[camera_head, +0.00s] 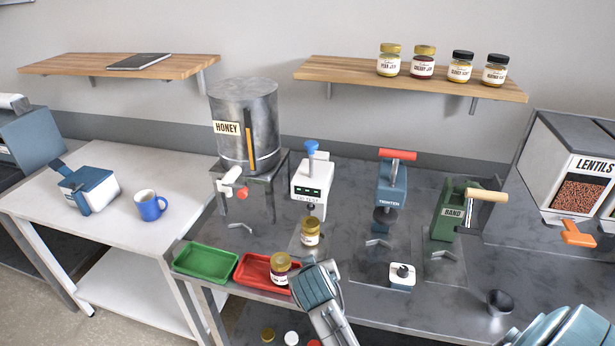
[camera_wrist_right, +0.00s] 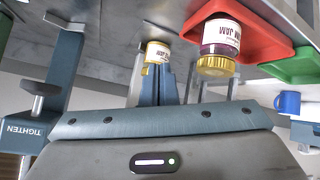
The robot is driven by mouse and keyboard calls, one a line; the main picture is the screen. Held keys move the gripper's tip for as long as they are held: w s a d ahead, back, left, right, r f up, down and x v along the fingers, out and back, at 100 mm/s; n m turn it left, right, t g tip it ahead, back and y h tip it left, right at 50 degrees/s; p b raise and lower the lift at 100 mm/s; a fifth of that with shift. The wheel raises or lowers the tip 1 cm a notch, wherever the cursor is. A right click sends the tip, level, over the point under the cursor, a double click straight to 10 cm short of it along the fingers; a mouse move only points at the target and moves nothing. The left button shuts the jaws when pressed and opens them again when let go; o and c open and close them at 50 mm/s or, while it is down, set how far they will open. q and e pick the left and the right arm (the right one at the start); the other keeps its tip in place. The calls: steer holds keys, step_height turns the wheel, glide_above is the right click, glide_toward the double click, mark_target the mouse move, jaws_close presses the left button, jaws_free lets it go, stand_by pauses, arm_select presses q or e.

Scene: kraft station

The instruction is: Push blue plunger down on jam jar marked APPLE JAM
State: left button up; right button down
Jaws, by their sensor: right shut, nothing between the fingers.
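The blue plunger (camera_head: 311,148) stands raised on top of the white tester (camera_head: 312,187). A jar with a gold lid and yellowish contents (camera_head: 310,232) stands upright at the foot of the tester; its label is too small to read. It also shows, inverted, in the right wrist view (camera_wrist_right: 157,52). My right gripper (camera_wrist_right: 167,75) is shut and empty, its fingertips pointing toward that jar. In the head view only the back of the right gripper (camera_head: 316,284) shows, in front of and below the jar. My left gripper is out of view.
A second, dark jam jar (camera_head: 280,268) stands in the red tray (camera_head: 255,268), close left of my right gripper. The green tray (camera_head: 205,262) is empty. Right of the tester stand the blue TIGHTEN press (camera_head: 391,185) and the green BAND device (camera_head: 450,210). The honey tank (camera_head: 245,120) stands behind left.

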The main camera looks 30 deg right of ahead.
steer(key=w+r+m+t+h, duration=0.1)
steer(key=w+r+m+h, duration=0.2)
steer(key=r, duration=1.3)
steer(key=w+d+r+m+t+h+p, duration=0.1)
steer(key=w+r+m+h, duration=0.2)
steer(key=w+r, duration=0.4)
step_height(320, 180, up, 9)
steer(key=shift+d+f+t, duration=0.1)
steer(key=shift+d+t, duration=0.1)
steer(key=shift+t, duration=0.2)
